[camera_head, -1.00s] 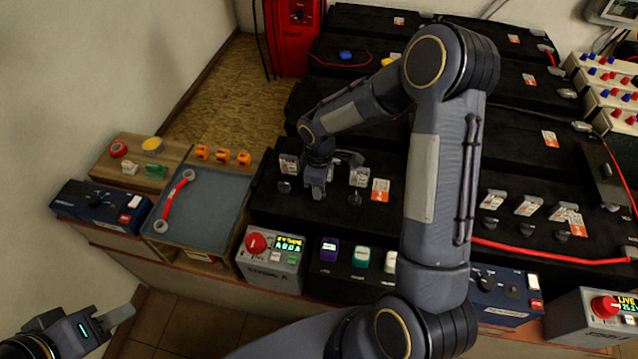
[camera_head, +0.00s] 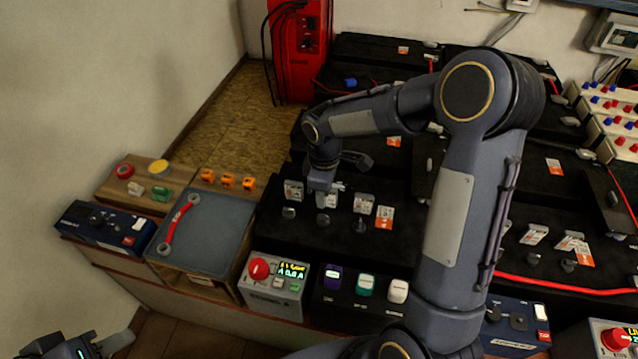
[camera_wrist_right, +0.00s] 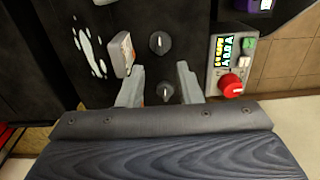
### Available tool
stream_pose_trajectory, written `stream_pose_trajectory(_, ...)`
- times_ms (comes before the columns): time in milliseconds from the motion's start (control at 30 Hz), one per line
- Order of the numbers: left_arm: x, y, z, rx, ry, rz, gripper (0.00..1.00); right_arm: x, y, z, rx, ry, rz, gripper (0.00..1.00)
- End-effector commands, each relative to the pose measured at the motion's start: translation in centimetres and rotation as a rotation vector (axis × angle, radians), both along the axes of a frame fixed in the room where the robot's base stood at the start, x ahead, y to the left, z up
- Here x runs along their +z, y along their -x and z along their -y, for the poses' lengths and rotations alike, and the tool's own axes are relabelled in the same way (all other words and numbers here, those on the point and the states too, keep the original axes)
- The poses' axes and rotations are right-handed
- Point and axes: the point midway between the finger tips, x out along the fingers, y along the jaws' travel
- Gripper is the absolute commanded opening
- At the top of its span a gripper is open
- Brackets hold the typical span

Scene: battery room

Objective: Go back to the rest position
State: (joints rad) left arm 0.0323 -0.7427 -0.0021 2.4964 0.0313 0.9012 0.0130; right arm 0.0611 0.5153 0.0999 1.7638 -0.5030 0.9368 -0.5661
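My right gripper (camera_head: 338,172) hangs over the black battery unit (camera_head: 272,222) near a row of levers with tags (camera_head: 363,203). In the right wrist view its two fingers (camera_wrist_right: 158,88) are apart with nothing held between them. A tagged lever (camera_wrist_right: 122,55) and dark knobs (camera_wrist_right: 159,43) lie beyond the fingers; contact cannot be told. My left gripper (camera_head: 108,346) is at the bottom left corner, mostly cut off by the picture edge. Its finger opening is not clear.
A grey box with a red button (camera_head: 258,268) and a blue device (camera_head: 105,225) stand along the front edge. A grey tray (camera_head: 215,230) holds a red-handled tool (camera_head: 180,222). A red cabinet (camera_head: 300,50) stands behind. Floor matting at back left is clear.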

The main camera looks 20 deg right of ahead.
Motion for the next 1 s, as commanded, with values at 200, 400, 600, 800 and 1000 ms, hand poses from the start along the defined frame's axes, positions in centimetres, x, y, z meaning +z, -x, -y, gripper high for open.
stream_pose_trajectory(200, 0.0, 0.0, 0.0, 0.000, 0.000, 0.000, 0.36, 0.1, 0.0, 0.0, -0.002, -0.001, 0.001, 0.32)
stream_pose_trajectory(400, 0.3, 0.0, 0.0, 0.000, 0.000, 0.000, 0.36, 4.0, 2.4, 0.8, -0.127, -0.034, 0.051, 0.32)
stream_pose_trajectory(600, 0.9, 0.0, 0.0, 0.000, 0.000, 0.000, 0.36, 10.6, 9.3, 1.4, -0.433, -0.153, 0.148, 0.32)
stream_pose_trajectory(800, 1.4, 0.0, 0.0, 0.000, 0.000, 0.000, 0.36, 14.0, 16.7, 0.4, -0.739, -0.329, 0.228, 0.32)
stream_pose_trajectory(1000, 1.7, 0.0, 0.0, 0.000, 0.000, 0.000, 0.36, 14.7, 21.4, -1.3, -0.948, -0.494, 0.267, 0.32)
